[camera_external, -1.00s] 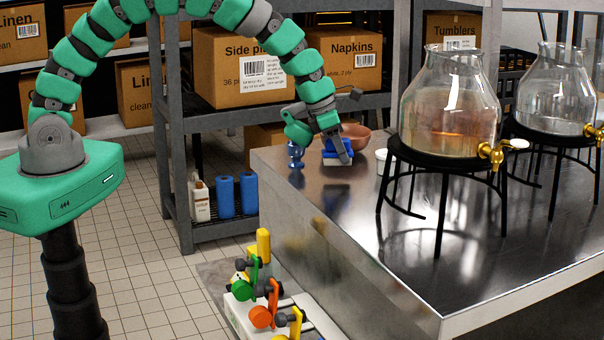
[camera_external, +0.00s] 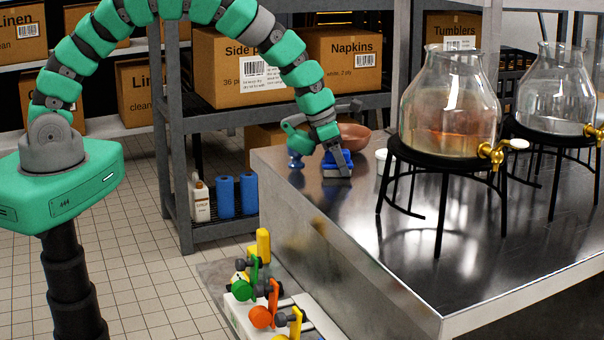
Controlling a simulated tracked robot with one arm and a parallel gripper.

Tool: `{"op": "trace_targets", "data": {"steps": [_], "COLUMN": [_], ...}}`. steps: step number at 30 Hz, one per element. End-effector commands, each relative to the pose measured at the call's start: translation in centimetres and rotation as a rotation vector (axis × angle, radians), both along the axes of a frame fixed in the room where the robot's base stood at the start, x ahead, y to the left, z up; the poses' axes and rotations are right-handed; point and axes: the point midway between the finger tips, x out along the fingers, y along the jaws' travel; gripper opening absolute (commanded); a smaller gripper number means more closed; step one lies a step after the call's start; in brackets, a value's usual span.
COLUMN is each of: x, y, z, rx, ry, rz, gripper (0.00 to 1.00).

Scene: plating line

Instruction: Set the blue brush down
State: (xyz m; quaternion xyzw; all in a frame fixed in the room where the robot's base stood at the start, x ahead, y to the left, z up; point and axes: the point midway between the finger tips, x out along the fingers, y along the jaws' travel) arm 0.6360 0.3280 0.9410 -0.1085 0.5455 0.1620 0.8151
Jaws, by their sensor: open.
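The blue brush (camera_external: 336,163) is at the far left part of the steel table (camera_external: 330,225), its bristle side down at or very near the tabletop. My gripper (camera_external: 343,170) is open and low over the table at the brush, with one dark finger in front of it. The finger hides part of the brush, and the far finger is hard to make out. I cannot tell whether the fingers touch the brush.
A small blue object (camera_external: 295,160) stands left of the brush near the table edge. Glass dispensers (camera_external: 450,110) on black stands fill the right side.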

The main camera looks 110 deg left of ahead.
Motion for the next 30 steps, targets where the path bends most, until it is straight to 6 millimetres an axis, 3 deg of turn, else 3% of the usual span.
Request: {"op": "trace_targets", "data": {"steps": [8, 24, 30], "x": [-0.6, -3.5, -4.1], "y": [-0.2, -1.4, -1.7], "z": [1.9, 9.4, 10.9], "rx": [0.003, 0.002, 0.001], "ry": [-0.002, -0.002, -0.002], "rz": [0.000, 0.000, 0.000], "gripper": [0.54, 0.54, 0.54]}}
